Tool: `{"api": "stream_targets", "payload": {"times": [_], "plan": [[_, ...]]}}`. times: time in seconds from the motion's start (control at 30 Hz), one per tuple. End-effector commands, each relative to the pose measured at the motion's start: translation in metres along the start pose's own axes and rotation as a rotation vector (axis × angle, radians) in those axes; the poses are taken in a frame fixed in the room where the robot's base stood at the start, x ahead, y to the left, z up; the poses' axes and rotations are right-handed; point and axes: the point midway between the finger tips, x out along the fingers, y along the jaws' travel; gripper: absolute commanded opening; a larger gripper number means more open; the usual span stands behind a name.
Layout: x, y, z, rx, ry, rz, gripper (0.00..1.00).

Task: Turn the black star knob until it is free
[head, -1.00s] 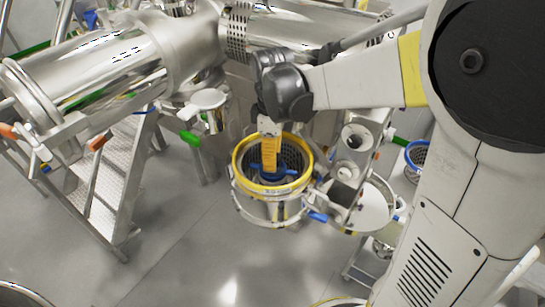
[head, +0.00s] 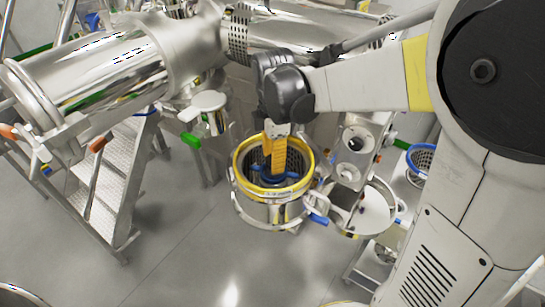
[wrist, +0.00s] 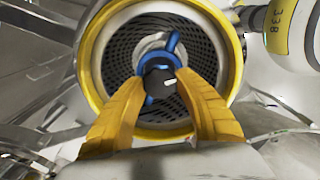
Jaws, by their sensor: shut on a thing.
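The black star knob (wrist: 160,82) shows in the wrist view between the yellow fingertips of my gripper (wrist: 161,90). It sits in front of a blue bladed part (wrist: 170,60) at the middle of a perforated basket. The fingers are closed on the knob from both sides. In the head view my gripper (head: 277,170) points down into the open yellow-rimmed vessel (head: 238,163). There the knob is hidden by the fingers, and the blue part shows around their tips.
A round steel lid (head: 368,212) is swung open to the vessel's right. A blue-rimmed basket (head: 420,158) stands farther right. Steel steps (head: 112,180) and a large cylinder (head: 110,65) are at the left. Open floor lies in front of the vessel.

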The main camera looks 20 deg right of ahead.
Motion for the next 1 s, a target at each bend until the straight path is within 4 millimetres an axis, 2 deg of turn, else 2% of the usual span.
{"api": "stream_targets", "payload": {"times": [0.27,0.3,0.37,0.4,0.77,0.87,1.0], "plan": [[0.0,-0.001,-0.001,-0.001,0.001,-0.001,0.09],[0.0,-0.001,-0.001,-0.001,0.001,-0.001,0.42],[0.0,-0.001,-0.001,-0.001,0.001,-0.001,0.6],[0.0,-0.001,-0.001,-0.001,0.001,-0.001,0.63],[-0.005,0.0,0.0,0.0,0.0,0.0,0.63],[-0.02,0.0,0.0,0.0,0.0,0.0,0.63],[-0.051,-0.001,0.0,0.0,0.0,0.0,0.63]]}}
